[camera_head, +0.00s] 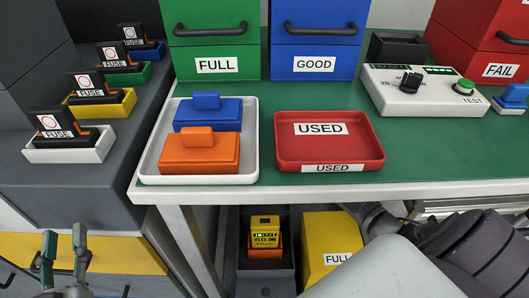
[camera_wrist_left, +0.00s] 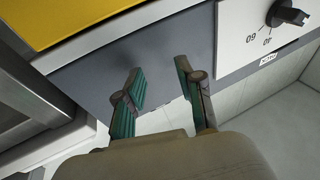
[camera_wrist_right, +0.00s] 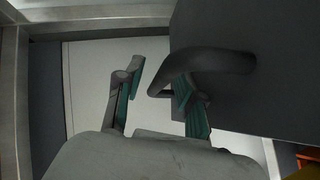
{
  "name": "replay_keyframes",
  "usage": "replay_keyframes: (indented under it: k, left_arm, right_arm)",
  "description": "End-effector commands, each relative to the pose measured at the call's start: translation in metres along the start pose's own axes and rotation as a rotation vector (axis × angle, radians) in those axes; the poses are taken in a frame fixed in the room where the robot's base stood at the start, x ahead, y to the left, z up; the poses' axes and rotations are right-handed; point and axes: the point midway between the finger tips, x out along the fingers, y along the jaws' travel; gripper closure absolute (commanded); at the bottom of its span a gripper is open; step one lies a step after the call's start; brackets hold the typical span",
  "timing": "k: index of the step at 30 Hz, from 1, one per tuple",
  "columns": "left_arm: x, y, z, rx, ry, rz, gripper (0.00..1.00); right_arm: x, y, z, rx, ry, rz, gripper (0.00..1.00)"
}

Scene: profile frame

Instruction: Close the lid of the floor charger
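The floor charger (camera_head: 265,270) is a dark grey box on the floor under the bench. A yellow-and-orange battery (camera_head: 264,236) with a lit display stands in it. No lid over the battery shows in the head view. In the right wrist view a dark grey panel (camera_wrist_right: 270,95) with a black bar handle (camera_wrist_right: 215,60) fills the right side; I cannot tell whether it is the charger's lid. My right gripper (camera_wrist_right: 160,80) is open, with one finger at the handle, partly behind its bar. My left gripper (camera_head: 63,240) is open and empty at lower left, away from the charger.
A yellow FULL box (camera_head: 332,240) stands right of the charger. The green bench (camera_head: 430,150) is above, with a white tray (camera_head: 150,170) and a red USED tray (camera_head: 330,150). In the left wrist view a dial panel (camera_wrist_left: 250,30) is close.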

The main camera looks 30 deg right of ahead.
Motion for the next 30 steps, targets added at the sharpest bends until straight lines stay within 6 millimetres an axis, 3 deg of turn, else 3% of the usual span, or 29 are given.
replay_keyframes:
  k: [4, 11, 25, 30]
  left_arm:
    - [0.0, 0.0, 0.0, 0.0, -0.001, 0.0, 0.63]
    - [0.0, 0.0, 0.0, 0.0, -0.002, 0.0, 0.63]
    - [0.0, 0.0, 0.0, 0.0, 0.004, -0.001, 0.63]
    - [0.0, 0.004, -0.019, -0.005, 0.128, 0.008, 0.63]
  right_arm:
    - [0.0, 0.0, 0.0, 0.0, 0.0, 0.0, 0.62]
    - [0.0, 0.0, 0.0, 0.0, 0.0, 0.0, 1.0]
    - [-0.001, -0.001, 0.001, -0.002, 0.0, 0.001, 1.0]
    - [-0.002, -0.001, 0.003, -0.011, 0.0, 0.011, 1.0]
